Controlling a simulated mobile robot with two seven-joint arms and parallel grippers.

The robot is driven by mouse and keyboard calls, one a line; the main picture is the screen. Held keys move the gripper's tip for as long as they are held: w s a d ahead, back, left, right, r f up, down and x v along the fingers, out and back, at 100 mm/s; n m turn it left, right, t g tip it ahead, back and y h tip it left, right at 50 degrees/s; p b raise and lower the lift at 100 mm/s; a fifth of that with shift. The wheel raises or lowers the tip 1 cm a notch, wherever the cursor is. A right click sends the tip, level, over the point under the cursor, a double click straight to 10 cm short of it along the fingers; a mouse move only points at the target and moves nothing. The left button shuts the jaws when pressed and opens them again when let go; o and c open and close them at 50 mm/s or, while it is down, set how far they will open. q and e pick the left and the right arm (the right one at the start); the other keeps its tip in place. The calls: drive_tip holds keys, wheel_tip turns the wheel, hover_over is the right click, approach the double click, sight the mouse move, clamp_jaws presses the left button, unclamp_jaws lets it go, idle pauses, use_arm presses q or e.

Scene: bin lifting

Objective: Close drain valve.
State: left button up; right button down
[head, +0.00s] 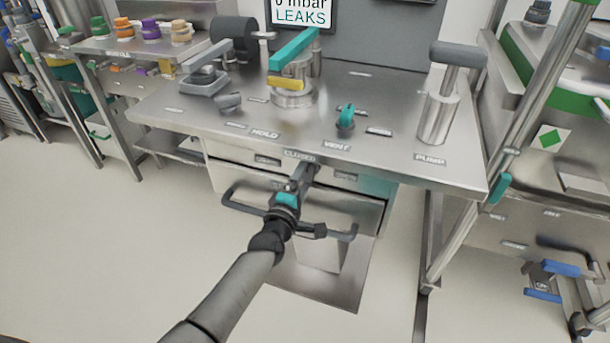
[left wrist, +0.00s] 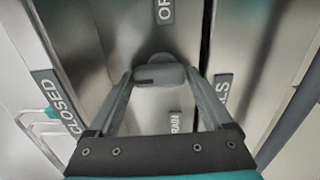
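My left gripper (head: 304,176) reaches to the front of the steel bench, just below the CLOSED label (head: 299,155). In the left wrist view the two fingers (left wrist: 160,82) are spread, one on each side of a grey rounded handle (left wrist: 158,75). The handle is between the fingertips with little or no gap; firm contact cannot be told. A partly covered label reading "RAIN" (left wrist: 175,122) lies below the handle, a cut-off "OP" label (left wrist: 165,11) above it, and a CLOSED label (left wrist: 58,103) to the left. The arm hides the handle in the head view. My right gripper is not in view.
The bench top (head: 215,118) bears a teal clamp lever (head: 294,49), a small teal VENT valve (head: 346,116) and a grey pump handle (head: 457,56). A dark bar handle (head: 243,203) sticks out below the gripper. A screen (head: 301,14) reads LEAKS. Floor at left is clear.

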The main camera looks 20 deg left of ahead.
use_arm(q)
drive_tip(key=shift+o, duration=1)
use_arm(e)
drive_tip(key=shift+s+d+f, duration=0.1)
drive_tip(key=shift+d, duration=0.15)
use_arm(q)
drive_tip(key=shift+s, duration=0.6)
drive_tip(key=s+p, duration=0.4)
drive_tip(key=s, duration=1)
drive_tip(key=shift+a, duration=0.25)
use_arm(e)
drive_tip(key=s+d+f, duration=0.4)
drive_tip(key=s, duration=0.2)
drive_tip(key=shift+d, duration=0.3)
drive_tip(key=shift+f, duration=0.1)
